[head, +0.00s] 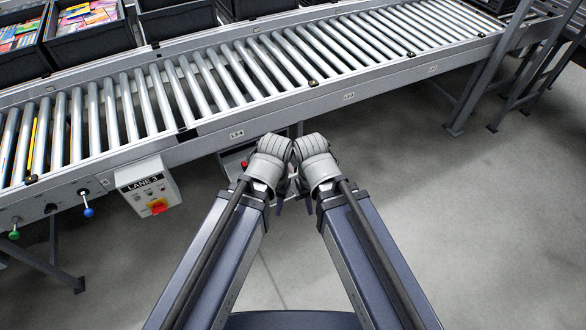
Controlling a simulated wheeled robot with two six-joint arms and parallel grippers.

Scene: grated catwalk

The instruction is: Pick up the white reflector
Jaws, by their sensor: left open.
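I cannot make out a white reflector in the head view. My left gripper (279,203) is mostly hidden under its pale, rounded wrist. Only a small dark part of it shows, and it is open. My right gripper (308,203) is also mostly hidden under its wrist, so its jaws cannot be read. The two wrists are side by side, close together, in front of the conveyor's near rail.
A roller conveyor (232,137) runs across the view, with black bins (92,42) behind it, two holding colourful packets. A "LANE 3" control box (148,187) with a red-and-yellow switch hangs at its near side. Grey floor (460,230) at the right is clear.

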